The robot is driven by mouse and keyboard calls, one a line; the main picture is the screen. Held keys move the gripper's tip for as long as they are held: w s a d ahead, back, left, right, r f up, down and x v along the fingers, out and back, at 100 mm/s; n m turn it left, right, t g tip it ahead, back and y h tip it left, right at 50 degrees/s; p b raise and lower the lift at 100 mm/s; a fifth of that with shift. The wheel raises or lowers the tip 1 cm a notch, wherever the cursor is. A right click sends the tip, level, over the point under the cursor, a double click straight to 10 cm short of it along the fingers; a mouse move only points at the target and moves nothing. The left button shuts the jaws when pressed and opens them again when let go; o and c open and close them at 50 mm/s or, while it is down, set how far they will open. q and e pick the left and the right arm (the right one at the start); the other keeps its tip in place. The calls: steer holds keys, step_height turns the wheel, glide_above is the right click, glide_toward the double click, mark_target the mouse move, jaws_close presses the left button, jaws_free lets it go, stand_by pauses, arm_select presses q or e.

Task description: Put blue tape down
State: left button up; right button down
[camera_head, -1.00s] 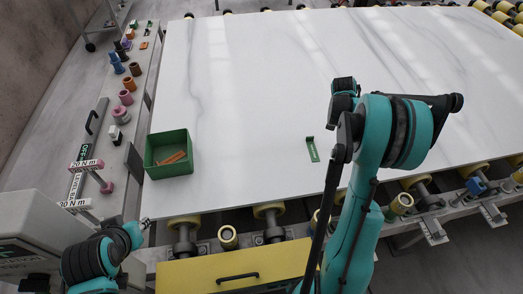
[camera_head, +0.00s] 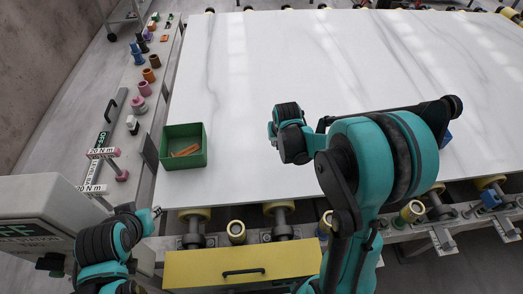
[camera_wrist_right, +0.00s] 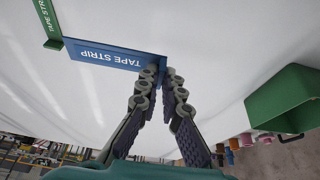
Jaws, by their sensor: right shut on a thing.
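The blue tape strip (camera_wrist_right: 115,57), lettered "TAPE STRIP", is held at one end between the fingertips of my right gripper (camera_wrist_right: 163,74) in the right wrist view. Its far end appears beside a green tape strip (camera_wrist_right: 52,25) over the white slab; I cannot tell whether the blue strip touches the slab. In the head view my right arm hides both strips and most of the right gripper. My left gripper (camera_head: 156,212) shows only a small tip by the slab's near left corner; its jaws cannot be made out.
A green bin (camera_head: 167,156) with an orange piece inside stands at the left of the white slab (camera_head: 240,70); it also shows in the right wrist view (camera_wrist_right: 262,105). Several coloured cups line the left bench. A small blue thing (camera_head: 446,138) shows behind my right arm.

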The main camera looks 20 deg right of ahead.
steer(key=b, duration=0.3)
glide_above(254, 151)
steer(key=s, duration=0.2)
steer(key=f, duration=0.6)
steer(key=shift+w, duration=0.25)
steer(key=shift+a+f, duration=0.15)
steer(key=shift+f, duration=0.05)
step_height(254, 151, down, 4)
steer(key=shift+r+b, duration=0.1)
steer(key=shift+b, duration=0.7)
steer(key=c, duration=1.7)
jaws_free()
